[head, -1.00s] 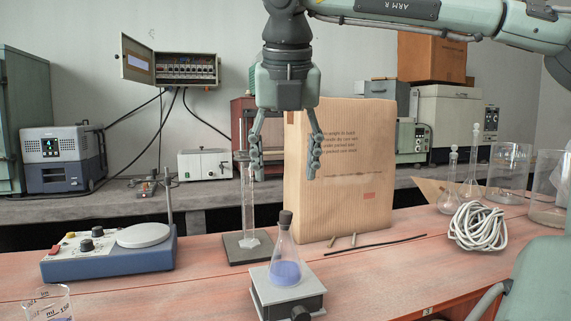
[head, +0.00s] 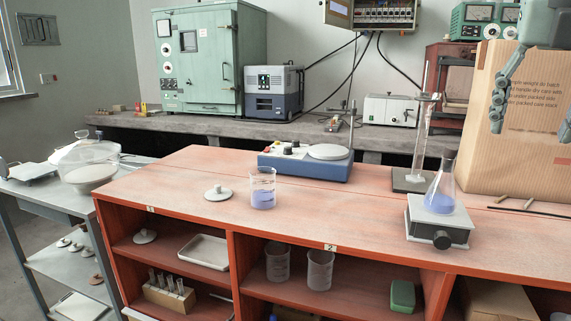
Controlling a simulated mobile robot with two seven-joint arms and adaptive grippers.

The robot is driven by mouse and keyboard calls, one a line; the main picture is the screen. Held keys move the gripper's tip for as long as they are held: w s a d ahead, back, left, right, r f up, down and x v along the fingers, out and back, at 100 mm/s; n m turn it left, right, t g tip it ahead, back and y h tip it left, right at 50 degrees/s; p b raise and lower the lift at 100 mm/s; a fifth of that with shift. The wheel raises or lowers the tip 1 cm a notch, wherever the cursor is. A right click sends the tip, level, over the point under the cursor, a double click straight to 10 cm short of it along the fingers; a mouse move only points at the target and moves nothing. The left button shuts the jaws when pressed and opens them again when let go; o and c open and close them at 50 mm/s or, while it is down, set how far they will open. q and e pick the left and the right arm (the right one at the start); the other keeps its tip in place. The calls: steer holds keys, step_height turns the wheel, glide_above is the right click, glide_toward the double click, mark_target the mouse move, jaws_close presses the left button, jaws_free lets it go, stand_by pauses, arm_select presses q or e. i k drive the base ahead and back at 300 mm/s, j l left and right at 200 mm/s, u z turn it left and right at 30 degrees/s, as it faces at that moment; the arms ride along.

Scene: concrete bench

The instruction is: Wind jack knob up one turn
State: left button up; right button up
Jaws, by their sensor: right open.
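The lab jack (head: 437,219) stands on the red bench at the right, a low block with a pale top and a dark round knob (head: 441,240) on its front face. A conical flask (head: 441,192) with blue liquid stands upright on the jack's top. My right gripper (head: 532,126) is at the upper right, pointing down, fingers apart and empty. It appears above and right of the jack, in front of the paper sack, and touches neither jack nor knob. Its upper part is cut off by the frame. My left gripper is not in view.
Left of the jack are a measuring cylinder on a dark base (head: 413,180), a blue stirrer (head: 306,163) and a beaker (head: 263,188) with blue liquid. The paper sack (head: 520,145) stands behind right. The bench front between beaker and jack is clear.

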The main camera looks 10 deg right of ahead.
mark_target(441, 240)
steer(key=k, duration=1.05)
